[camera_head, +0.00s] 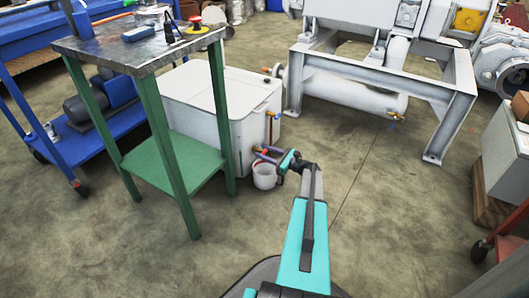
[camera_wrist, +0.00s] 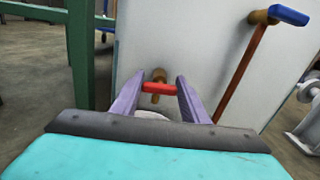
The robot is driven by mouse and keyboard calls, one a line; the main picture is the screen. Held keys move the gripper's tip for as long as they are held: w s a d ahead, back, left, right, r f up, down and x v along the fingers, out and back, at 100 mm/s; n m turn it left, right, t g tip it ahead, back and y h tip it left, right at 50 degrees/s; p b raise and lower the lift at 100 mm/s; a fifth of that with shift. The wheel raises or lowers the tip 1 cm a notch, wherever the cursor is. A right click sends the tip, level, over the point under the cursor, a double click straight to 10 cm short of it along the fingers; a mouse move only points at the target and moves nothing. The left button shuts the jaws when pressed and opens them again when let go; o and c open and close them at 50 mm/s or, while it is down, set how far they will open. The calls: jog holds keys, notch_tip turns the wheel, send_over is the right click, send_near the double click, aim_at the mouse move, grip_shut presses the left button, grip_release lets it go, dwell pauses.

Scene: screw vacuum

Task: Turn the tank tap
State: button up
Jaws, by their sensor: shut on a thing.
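The white tank (camera_head: 245,115) stands at the middle left in the head view, and its pale wall (camera_wrist: 190,45) fills the back of the wrist view. A tap with a red handle (camera_wrist: 158,88) on a brass body (camera_wrist: 157,75) sticks out low on that wall. My gripper (camera_wrist: 156,82) has its two purple fingers on either side of the red handle and is shut on it. The handle lies about level in the wrist view. In the head view my gripper (camera_head: 265,156) is at the tank's lower front corner, where the tap is mostly hidden.
A white bucket (camera_head: 264,176) stands on the floor below my gripper. A blue-handled valve (camera_wrist: 288,15) tops a red pipe to the right. A green table (camera_head: 190,165) stands close left of the tank.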

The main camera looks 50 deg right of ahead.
jog(key=shift+n+p, duration=0.65)
jog(key=shift+n, duration=0.55)
jog(key=shift+a+f+n+p, duration=0.1)
jog(key=shift+n+p, duration=0.25)
jog(key=shift+n, duration=1.25)
jog(key=shift+s, duration=0.1)
jog(key=o, duration=1.1)
jog(key=shift+c, duration=0.2)
